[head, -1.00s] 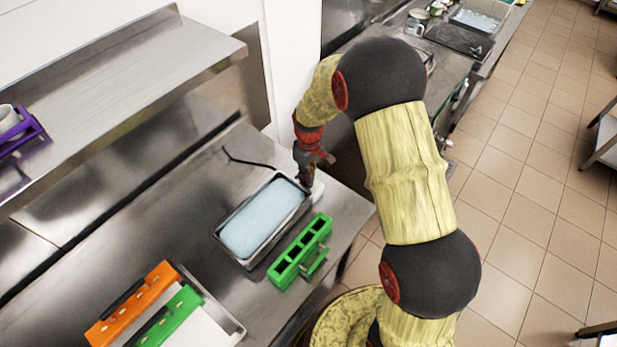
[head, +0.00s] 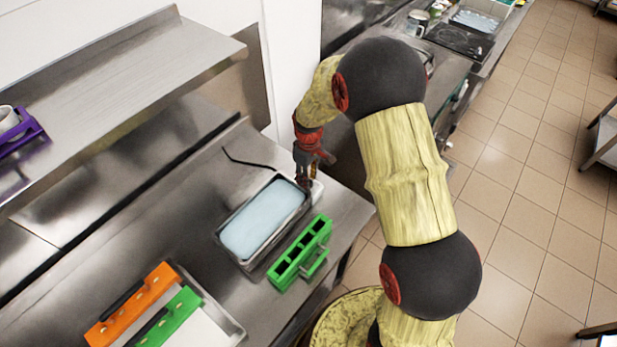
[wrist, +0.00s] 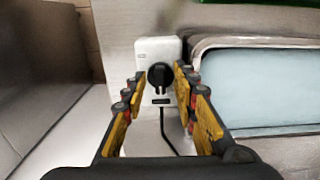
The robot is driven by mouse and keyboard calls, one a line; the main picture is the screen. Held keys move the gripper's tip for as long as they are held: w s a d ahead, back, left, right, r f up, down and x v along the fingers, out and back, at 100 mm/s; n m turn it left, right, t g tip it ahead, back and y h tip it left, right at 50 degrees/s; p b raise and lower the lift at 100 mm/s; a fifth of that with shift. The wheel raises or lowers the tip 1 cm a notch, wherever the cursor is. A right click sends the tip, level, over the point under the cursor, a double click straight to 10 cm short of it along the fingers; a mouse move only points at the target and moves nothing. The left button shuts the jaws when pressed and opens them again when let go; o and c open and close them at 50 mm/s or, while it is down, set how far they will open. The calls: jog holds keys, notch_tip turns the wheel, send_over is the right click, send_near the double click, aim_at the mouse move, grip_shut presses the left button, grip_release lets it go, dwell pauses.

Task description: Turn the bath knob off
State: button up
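The bath (head: 262,220) is a rectangular metal tank of pale blue liquid on the steel counter; its near part shows at the right of the wrist view (wrist: 262,85). A white control box (wrist: 144,50) stands against its end and carries a round black knob (wrist: 160,75) with a small dark display or slot below it. My gripper (wrist: 159,80) is open, one finger on each side of the knob. I cannot tell whether either finger touches it. In the head view, my gripper (head: 304,182) hides most of the box, and the knob is not visible there.
A green mould holder (head: 300,252) stands beside the bath. A black cable (head: 245,162) lies behind it. A tray with orange (head: 135,303) and green holders is at the front left. A steel shelf (head: 120,85) overhangs the counter's back.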

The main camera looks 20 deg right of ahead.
notch_tip(320, 180, up, 12)
dwell(0.7)
jog(key=shift+m, duration=0.3)
jog(key=s+r+m+t+b, duration=0.2)
jog(key=s+b, duration=0.4)
jog(key=s, duration=0.8)
jog(key=s+r+m+t+b, duration=0.3)
jog(key=s+b, duration=0.4)
jog(key=s, duration=0.6)
notch_tip(320, 180, up, 2)
jog(key=shift+s+r+m+t+b, duration=0.1)
jog(key=shift+s+m+t+b, duration=0.25)
jog(key=shift+m, duration=0.35)
jog(key=shift+d, duration=0.1)
